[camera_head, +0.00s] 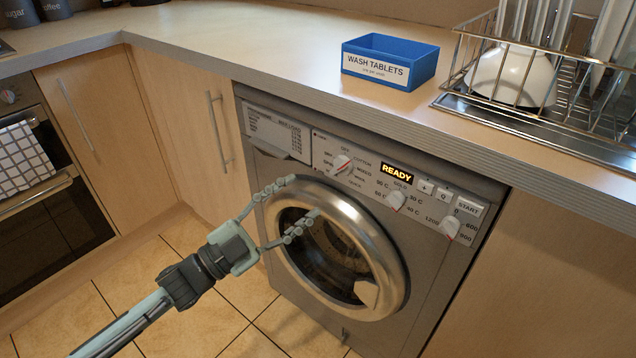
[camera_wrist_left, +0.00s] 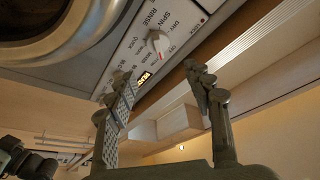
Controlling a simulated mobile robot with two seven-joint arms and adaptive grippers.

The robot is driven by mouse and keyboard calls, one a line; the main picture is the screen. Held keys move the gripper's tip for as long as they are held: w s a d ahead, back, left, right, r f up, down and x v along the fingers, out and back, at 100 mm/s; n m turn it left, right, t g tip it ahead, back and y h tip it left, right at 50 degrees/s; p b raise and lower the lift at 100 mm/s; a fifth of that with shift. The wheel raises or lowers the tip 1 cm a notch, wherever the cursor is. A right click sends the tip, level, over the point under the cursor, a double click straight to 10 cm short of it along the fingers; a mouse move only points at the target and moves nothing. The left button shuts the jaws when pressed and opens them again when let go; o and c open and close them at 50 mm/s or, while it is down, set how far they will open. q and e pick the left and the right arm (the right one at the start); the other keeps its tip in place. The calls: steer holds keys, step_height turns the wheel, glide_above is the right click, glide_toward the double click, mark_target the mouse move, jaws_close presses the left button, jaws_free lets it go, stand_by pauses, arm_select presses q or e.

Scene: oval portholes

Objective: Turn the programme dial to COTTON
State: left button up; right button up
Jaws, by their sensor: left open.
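The programme dial (camera_head: 341,163) is a white knob with a red mark on the washing machine's panel, left of the lit READY display (camera_head: 397,174). COTTON is printed to its right. I cannot tell for sure which label the mark points at. The dial also shows in the left wrist view (camera_wrist_left: 156,41), beyond the fingers and clear of them. My left gripper (camera_head: 303,197) is open and empty, in front of the upper left of the round door (camera_head: 384,232), below and left of the dial. Its fingers also show in the wrist view (camera_wrist_left: 158,78). My right gripper is not in view.
Two more knobs, temperature (camera_head: 396,200) and spin speed (camera_head: 450,227), sit further right, with a START button (camera_head: 467,208) above. The worktop edge overhangs the panel. A blue wash tablets box (camera_head: 424,72) and a dish rack (camera_head: 470,101) stand on the worktop.

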arm_select(q)
steer(key=v, duration=0.2)
steer(key=shift+s+a, duration=0.25)
steer(key=shift+a, duration=0.05)
steer(key=shift+f, duration=0.1)
